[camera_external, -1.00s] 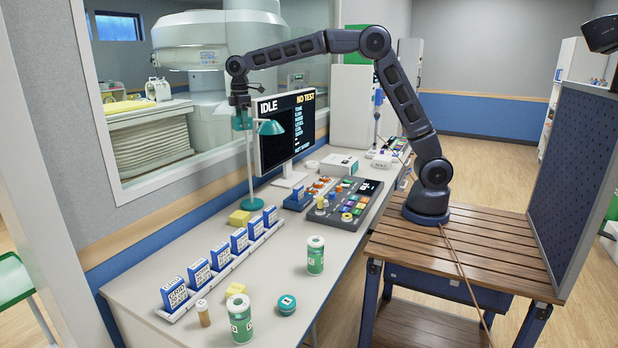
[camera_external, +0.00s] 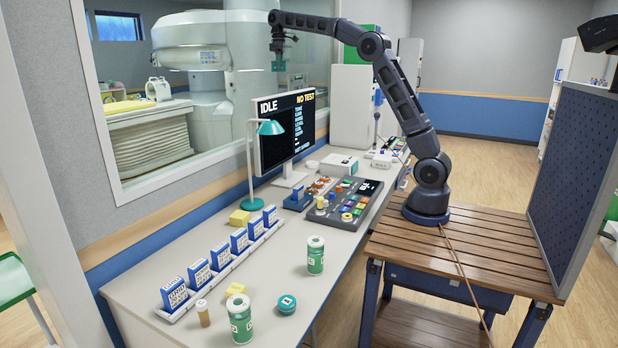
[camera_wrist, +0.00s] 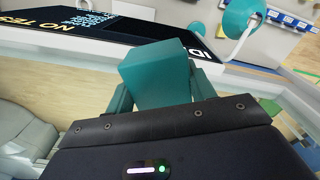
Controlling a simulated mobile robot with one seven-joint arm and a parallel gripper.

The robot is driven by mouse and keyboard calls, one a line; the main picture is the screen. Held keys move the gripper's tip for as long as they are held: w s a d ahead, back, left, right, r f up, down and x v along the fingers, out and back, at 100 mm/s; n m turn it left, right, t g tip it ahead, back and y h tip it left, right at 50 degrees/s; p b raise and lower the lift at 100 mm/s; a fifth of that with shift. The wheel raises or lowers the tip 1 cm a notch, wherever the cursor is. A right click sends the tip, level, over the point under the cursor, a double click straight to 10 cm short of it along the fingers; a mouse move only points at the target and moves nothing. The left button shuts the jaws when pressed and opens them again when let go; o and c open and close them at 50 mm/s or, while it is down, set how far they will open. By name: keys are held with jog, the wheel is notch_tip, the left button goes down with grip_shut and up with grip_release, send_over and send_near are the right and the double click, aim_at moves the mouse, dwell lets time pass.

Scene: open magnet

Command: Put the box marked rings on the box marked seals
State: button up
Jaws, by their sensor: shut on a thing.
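My gripper (camera_external: 278,57) is raised high, above and beyond the monitor, in front of the window. It is shut on a teal box, which fills the middle of the wrist view (camera_wrist: 155,75) between the fingers. No marking shows on the faces of the held box that I can see, so I cannot tell if it is the one marked rings. I cannot make out a box marked seals. Several blue boxes with white labels (camera_external: 239,240) stand in a row in a white tray on the bench; their words are too small to read.
The monitor (camera_external: 287,130) and a teal lamp (camera_external: 270,128) stand on the bench (camera_external: 190,329). A button panel (camera_external: 345,200), green-labelled jars (camera_external: 315,255), a round teal tin (camera_external: 287,304) and yellow blocks (camera_external: 239,217) are also there.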

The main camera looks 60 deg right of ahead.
jog(key=s+d+f+m, duration=0.15)
jog(key=d+f, duration=0.35)
jog(key=d, duration=0.7)
jog(key=s+d+f, duration=0.2)
jog(key=d+f, duration=0.3)
jog(key=d, duration=0.7)
jog(key=m, duration=0.3)
send_over(383, 158)
jog(key=f, duration=4.3)
jog(key=shift+a, duration=0.4)
jog(key=shift+f, duration=2.45)
jog(key=shift+f, duration=0.1)
